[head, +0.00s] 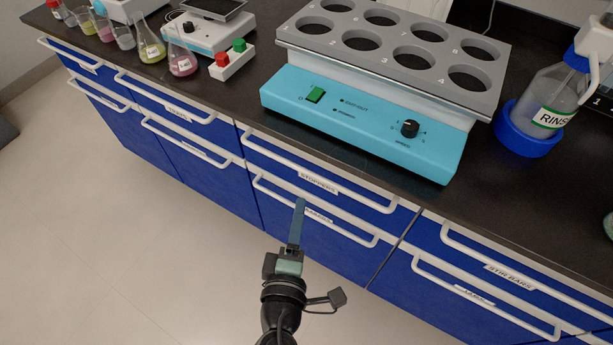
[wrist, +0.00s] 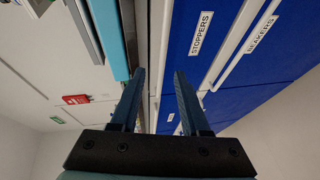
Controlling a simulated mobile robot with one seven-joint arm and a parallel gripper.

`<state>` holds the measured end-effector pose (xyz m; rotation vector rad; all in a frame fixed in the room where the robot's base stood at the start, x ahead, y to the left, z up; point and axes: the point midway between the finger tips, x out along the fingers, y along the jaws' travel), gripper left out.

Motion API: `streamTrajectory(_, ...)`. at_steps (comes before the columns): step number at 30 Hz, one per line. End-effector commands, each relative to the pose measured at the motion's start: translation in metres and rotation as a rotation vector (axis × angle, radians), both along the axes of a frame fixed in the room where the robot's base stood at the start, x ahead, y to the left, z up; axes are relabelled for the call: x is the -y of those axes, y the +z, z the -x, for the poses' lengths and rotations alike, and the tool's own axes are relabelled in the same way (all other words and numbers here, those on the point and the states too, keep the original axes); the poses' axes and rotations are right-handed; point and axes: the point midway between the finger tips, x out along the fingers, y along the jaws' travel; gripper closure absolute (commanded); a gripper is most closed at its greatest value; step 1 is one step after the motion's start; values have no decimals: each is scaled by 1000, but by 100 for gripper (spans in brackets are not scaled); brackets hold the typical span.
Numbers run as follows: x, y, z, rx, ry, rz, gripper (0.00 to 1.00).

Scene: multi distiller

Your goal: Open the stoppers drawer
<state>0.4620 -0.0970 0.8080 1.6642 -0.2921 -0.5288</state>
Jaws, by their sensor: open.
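The stoppers drawer (head: 270,160) is shut, in the upper row below the teal shaker. Its label (head: 318,183) reads STOPPERS, and a white bar handle (head: 365,196) runs along its front. In the wrist view the label (wrist: 201,33) shows right of the fingers' line, and the white handle (wrist: 166,50) appears between and beyond the fingertips. My gripper (head: 300,203) is open and empty. In the head view its fingers overlap the drawer front below, seen edge-on. In the wrist view my gripper (wrist: 160,73) seems apart from the handle; the exact distance cannot be told.
The beakers drawer (head: 280,207) lies directly below, its handle (head: 350,234) close by the fingers. Stir bars drawer (head: 480,258) is at right. The teal shaker (head: 370,125), rinse bottle (head: 550,100) and flasks stand on the dark counter.

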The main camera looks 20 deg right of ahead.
Motion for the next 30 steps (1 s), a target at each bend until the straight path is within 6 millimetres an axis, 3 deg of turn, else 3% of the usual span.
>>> streamTrajectory(5,5,-8,-8,-17,3,17,54)
streamTrajectory(21,51,-24,-88,-14,1,15,54)
streamTrajectory(30,61,-29,-107,-15,2,14,54)
